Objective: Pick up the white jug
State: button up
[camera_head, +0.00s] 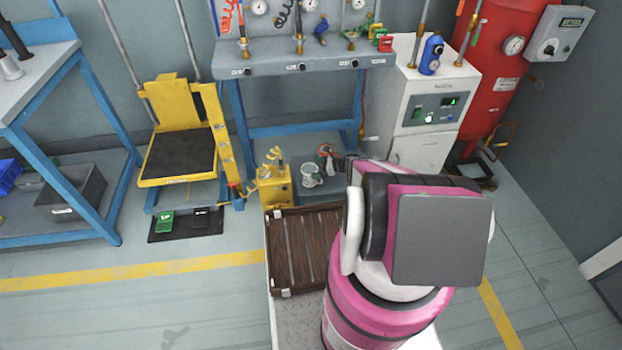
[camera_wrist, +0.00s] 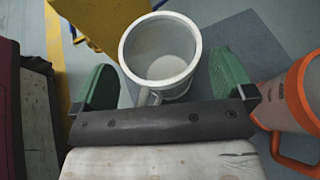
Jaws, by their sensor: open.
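The white jug (camera_head: 310,176) stands on a dark grey mat on the floor below the bench, beside a yellow unit. In the wrist view the white jug (camera_wrist: 160,58) shows its round open rim and empty-looking inside, with its handle towards my gripper. My gripper (camera_wrist: 165,82) is open, with one green finger to the left of the jug and one to the right. The fingers are not closed on it.
An orange-rimmed container with an orange handle (camera_wrist: 300,95) is close to the right finger. The yellow unit (camera_head: 275,187) stands left of the jug. A brown slatted crate (camera_head: 291,250) lies in front. The blue-legged bench (camera_head: 300,62) stands behind.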

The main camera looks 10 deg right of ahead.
jog(key=shift+x, duration=0.85)
jog(key=c, duration=1.1)
jog(key=shift+r, duration=0.1)
